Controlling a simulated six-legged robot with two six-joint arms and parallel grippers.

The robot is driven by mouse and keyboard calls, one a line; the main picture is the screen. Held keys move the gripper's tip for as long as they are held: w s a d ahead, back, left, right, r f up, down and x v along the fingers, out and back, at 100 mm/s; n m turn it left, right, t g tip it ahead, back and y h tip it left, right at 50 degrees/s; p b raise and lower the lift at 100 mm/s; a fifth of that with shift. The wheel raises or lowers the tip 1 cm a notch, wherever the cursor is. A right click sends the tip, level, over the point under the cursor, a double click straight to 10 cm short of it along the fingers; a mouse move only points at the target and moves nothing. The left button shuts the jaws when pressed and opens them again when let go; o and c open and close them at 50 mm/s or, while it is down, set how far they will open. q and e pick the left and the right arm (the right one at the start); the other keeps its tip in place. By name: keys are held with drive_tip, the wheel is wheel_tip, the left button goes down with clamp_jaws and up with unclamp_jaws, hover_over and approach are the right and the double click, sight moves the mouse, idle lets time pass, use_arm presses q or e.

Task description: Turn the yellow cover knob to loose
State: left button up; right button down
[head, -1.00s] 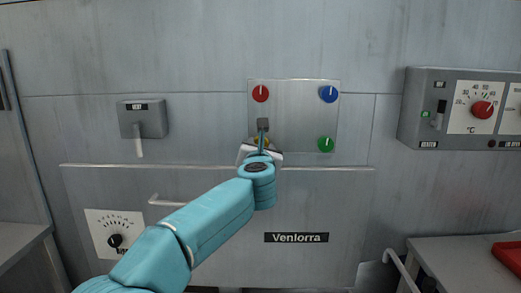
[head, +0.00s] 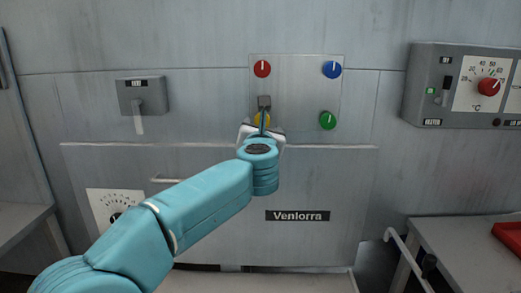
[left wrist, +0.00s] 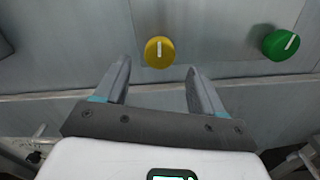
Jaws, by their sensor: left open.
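The yellow cover knob (left wrist: 159,50) sits on the wall panel (head: 293,90), its white mark pointing straight up in the left wrist view. In the head view the yellow knob (head: 257,119) is mostly hidden behind my left gripper (head: 263,112). In the left wrist view my left gripper (left wrist: 158,82) is open, with one finger on either side below the knob. The fingertips look a little short of the knob, with nothing between them. My right gripper is out of view.
Red (head: 262,69), blue (head: 332,69) and green (head: 328,120) knobs share the panel. A lever box (head: 143,95) is on the left and a heater control box (head: 462,85) on the right. A handle (head: 165,180) sits on the front below.

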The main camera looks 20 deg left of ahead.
use_arm(q)
drive_tip(key=b+v, duration=0.1)
drive_tip(key=v, duration=1.1)
drive_tip(key=shift+s+b, duration=0.35)
drive_tip(key=shift+s, duration=0.05)
drive_tip(key=shift+d, duration=0.15)
